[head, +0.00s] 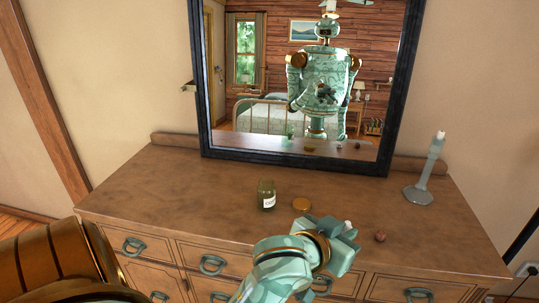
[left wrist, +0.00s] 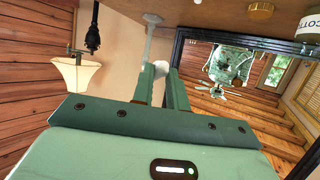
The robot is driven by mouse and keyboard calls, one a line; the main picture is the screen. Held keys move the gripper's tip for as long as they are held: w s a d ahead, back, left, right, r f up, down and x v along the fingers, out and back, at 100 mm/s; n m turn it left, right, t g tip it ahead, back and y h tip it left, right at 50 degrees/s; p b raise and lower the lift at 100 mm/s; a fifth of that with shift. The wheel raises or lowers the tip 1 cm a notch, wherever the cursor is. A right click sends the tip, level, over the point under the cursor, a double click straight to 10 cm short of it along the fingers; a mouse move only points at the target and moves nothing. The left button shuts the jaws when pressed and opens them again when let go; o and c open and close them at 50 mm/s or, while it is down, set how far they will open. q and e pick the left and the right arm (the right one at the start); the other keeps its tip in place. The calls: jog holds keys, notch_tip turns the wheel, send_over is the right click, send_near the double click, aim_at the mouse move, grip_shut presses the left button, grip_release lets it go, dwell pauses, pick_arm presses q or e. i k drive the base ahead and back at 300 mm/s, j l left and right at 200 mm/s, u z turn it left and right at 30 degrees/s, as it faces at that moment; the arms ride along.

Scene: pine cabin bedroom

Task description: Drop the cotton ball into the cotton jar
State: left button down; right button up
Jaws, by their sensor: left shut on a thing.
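The cotton jar (head: 266,194) is a small greenish glass jar with a white label, upright on the dresser; its labelled side shows at the top right corner of the left wrist view (left wrist: 308,27). A round golden lid (head: 302,204) lies on the dresser to its right. My left gripper (head: 346,230) is over the dresser's front part, to the right of the jar and nearer to me. It is shut on the white cotton ball (left wrist: 160,67), held at the fingertips; a bit of white shows in the head view (head: 348,224). My right gripper is not in view.
A small reddish-brown ball (head: 380,236) lies on the dresser (head: 180,195) just right of my left gripper. A blue-grey candlestick (head: 424,175) stands further right. A dark-framed mirror (head: 300,162) stands behind the jar. The dresser top left of the jar is clear.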

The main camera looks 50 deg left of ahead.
aim_at(270, 209)
jog(key=j+z, duration=0.45)
jog(key=k+j+z, duration=0.15)
jog(key=j+z, duration=0.3)
